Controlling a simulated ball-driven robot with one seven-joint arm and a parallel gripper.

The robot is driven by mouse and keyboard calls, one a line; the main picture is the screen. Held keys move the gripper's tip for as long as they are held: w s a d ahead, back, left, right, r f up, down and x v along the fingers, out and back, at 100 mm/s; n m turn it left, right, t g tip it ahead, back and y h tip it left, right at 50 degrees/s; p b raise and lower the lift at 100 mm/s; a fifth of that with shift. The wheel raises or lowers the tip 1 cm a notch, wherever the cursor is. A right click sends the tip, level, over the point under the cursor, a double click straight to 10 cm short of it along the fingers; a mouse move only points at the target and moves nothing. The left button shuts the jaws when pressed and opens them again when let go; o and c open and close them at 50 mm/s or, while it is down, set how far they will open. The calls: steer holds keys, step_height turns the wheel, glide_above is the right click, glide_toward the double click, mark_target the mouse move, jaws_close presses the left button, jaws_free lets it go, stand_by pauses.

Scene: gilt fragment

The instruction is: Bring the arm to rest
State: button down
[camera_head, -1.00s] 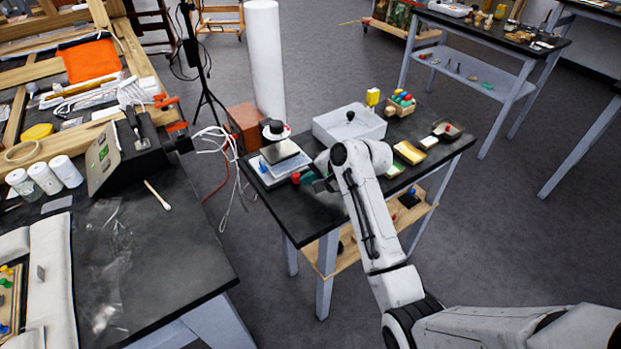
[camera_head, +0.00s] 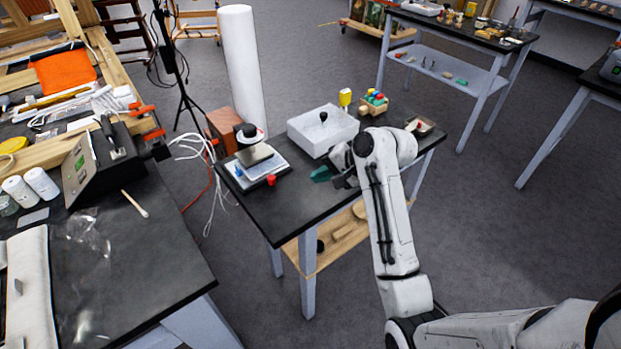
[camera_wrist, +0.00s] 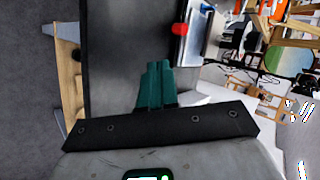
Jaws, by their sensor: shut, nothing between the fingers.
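My gripper (camera_head: 322,174) shows in the head view as teal fingers above the small black-topped table (camera_head: 300,205). The white arm reaches up to it from the lower right and hides part of the tabletop. In the wrist view, my gripper (camera_wrist: 156,72) has its two teal fingers together, with nothing between them. The dark tabletop (camera_wrist: 120,50) lies beyond the fingers. In the head view, the gripper is between a small red object (camera_head: 271,180) on its left and the arm's wrist on its right.
A cluttered workbench (camera_head: 130,260) is at left. Another table (camera_head: 460,35) stands at back right. Grey floor lies between.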

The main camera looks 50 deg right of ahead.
steer(key=shift+s+r, duration=0.2)
steer(key=shift+s, duration=0.05)
steer(key=s+a+f+n+g, duration=0.5)
steer(key=s+a+f+n, duration=0.35)
steer(key=a, duration=0.45)
steer(key=s+a+f+n+g+h, duration=0.1)
steer(key=s+a+f+n, duration=0.1)
steer(key=s, duration=0.5)
steer(key=s+a+f+n+g+h, duration=0.1)
steer(key=s+a+f+n+g, duration=0.1)
steer(key=s+a+n, duration=0.2)
steer(key=s+a, duration=0.1)
steer(key=s, duration=0.2)
steer(key=shift+s+n, duration=0.15)
steer(key=shift+n, duration=0.2)
steer(key=c, duration=1.9)
jaws_free()
